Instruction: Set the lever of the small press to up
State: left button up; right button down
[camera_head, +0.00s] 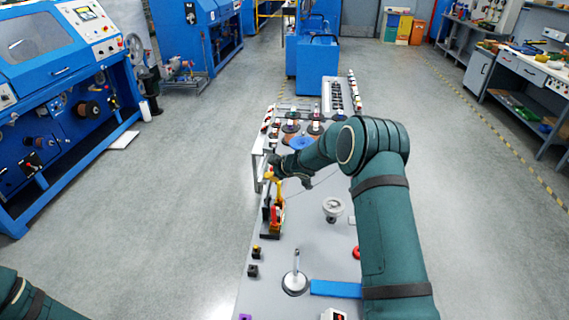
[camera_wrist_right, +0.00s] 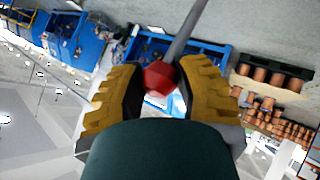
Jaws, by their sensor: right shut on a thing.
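The small press (camera_head: 275,214) stands near the left edge of the grey table, with a dark base and red and yellow parts. My right gripper (camera_head: 275,177) is above and behind it, partly screening its top. In the right wrist view, my right gripper (camera_wrist_right: 162,84) has its yellow-padded fingers on both sides of a red knob (camera_wrist_right: 158,77) and is shut on it. The lever's grey rod (camera_wrist_right: 187,32) runs from this knob to the top of the picture. The lever is too small to make out in the head view. My left gripper is out of view.
The grey table (camera_head: 310,240) carries a round metal stand (camera_head: 295,283), a pale round piece (camera_head: 333,208), a blue strip (camera_head: 335,289) and small dark blocks (camera_head: 253,270). Spools (camera_head: 290,127) sit farther back. Blue machines (camera_head: 65,80) line the left, across clear floor.

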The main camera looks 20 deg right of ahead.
pick_arm(q)
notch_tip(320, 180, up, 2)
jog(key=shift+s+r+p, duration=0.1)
jog(key=shift+p, duration=0.6)
pick_arm(e)
jog(key=a, duration=0.1)
jog(key=w+a, duration=0.2)
jog(key=shift+a+r, duration=0.3)
jog(key=shift+w+a, duration=0.1)
jog(key=c, duration=1)
grip_release()
jog(key=o, duration=0.4)
jog(key=shift+a, duration=0.15)
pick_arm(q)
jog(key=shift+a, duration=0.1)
pick_arm(e)
jog(key=v, duration=1.2)
jog(key=shift+f, duration=0.15)
